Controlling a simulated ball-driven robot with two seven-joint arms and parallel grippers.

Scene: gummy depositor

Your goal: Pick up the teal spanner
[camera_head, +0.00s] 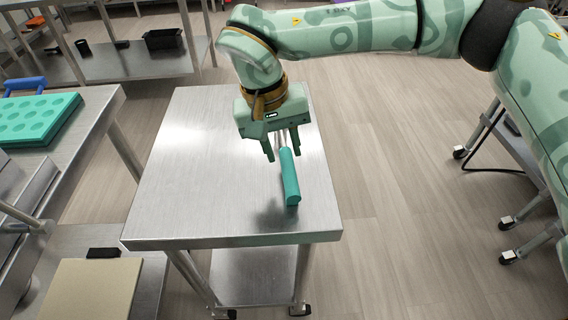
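The teal spanner (289,177) shows on the steel table (205,170), near its right side. Its teal handle points toward the table's front edge, and its thin metal shaft runs back under my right gripper. My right gripper (283,156) points down over the shaft end. Its two dark green fingers are apart, one on each side of the spanner, with gaps visible. The far end of the spanner is hidden behind the gripper. I cannot tell whether the spanner touches the tabletop along its whole length. My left gripper is not in view.
The rest of the steel table is clear. At the left, a bench holds a teal mould tray (38,118) and a blue handle (24,85). A beige board (92,289) lies at lower left. A black bin (163,39) stands on the back shelf.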

